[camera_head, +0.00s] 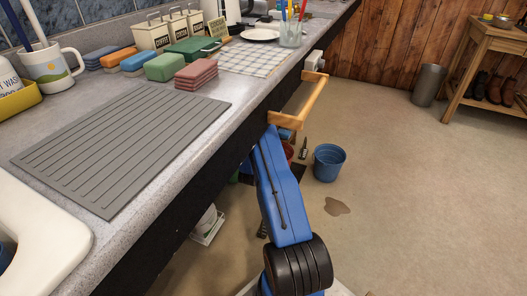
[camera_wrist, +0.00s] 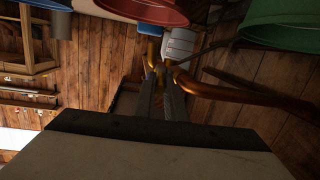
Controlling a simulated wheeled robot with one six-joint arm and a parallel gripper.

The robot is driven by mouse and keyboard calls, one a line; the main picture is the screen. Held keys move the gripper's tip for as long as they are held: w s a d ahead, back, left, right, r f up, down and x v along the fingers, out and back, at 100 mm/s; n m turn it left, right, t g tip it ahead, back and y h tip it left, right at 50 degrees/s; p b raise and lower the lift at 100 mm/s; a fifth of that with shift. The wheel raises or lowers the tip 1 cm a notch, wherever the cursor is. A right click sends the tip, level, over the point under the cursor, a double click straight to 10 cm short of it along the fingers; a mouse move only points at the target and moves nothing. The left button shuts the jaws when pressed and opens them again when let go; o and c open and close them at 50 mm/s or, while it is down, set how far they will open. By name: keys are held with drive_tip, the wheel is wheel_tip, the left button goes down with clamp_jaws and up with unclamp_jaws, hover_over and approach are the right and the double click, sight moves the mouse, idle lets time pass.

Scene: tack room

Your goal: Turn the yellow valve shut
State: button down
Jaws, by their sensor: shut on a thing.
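The yellow valve (camera_wrist: 151,82) shows in the wrist view as small yellow parts around my fingertips, at the left end of a copper pipe (camera_wrist: 245,97). My gripper (camera_wrist: 161,82) has its two dark fingers close together, shut on the valve. The fingers hide much of the valve, so its exact turn cannot be told. In the head view my blue arm reaches up to the counter's front edge. The gripper, valve and pipe are hidden there under the counter.
A grey counter (camera_head: 190,140) with a wooden rail (camera_head: 300,103) overhangs the arm. A blue bucket (camera_head: 328,163) stands on the floor near a brown puddle (camera_head: 337,207). A red container (camera_wrist: 150,10) and green container (camera_wrist: 280,22) are close above the pipe in the wrist view. Floor to the right is open.

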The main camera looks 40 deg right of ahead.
drive_tip(key=c, duration=2.1)
unclamp_jaws()
drive_tip(key=v, duration=1.7)
drive_tip(key=shift+a, duration=0.15)
drive_tip(key=shift+s, duration=0.1)
drive_tip(key=shift+c, duration=0.3)
